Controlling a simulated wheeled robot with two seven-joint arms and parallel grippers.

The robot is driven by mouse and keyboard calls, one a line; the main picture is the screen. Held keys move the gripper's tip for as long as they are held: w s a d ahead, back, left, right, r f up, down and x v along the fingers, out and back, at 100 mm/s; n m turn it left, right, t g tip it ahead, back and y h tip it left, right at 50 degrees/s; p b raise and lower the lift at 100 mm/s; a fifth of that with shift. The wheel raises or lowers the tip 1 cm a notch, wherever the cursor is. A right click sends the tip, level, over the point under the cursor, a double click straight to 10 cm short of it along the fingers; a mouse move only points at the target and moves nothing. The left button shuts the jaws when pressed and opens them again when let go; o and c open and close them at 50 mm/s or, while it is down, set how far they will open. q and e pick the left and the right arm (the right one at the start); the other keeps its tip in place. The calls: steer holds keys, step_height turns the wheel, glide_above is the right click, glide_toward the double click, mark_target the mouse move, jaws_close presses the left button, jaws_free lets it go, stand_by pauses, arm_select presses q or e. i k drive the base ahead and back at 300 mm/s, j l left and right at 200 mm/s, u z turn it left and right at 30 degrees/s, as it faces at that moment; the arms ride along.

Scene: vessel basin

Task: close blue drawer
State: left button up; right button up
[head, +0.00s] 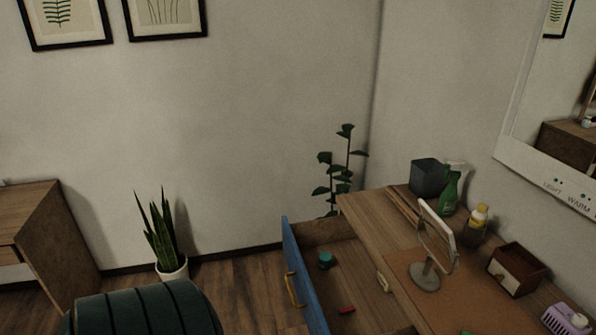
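The blue drawer (303,276) is pulled out to the left from the wooden vanity table (375,224) at the right. Its blue front bears a yellow handle (294,290). Its wooden inside is visible and holds a teal round object (325,260) and a small red object (346,310). The drawer's near end runs out of the bottom of the view. Neither of my grippers is in the head view.
A dark ribbed seat (145,308) is at the lower left. Floor (235,275) shows between seat and drawer.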

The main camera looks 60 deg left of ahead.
mark_target(351, 279)
steer(key=i+l+u, duration=0.1)
steer(key=u, duration=1.75)
steer(key=k+l, duration=0.05)
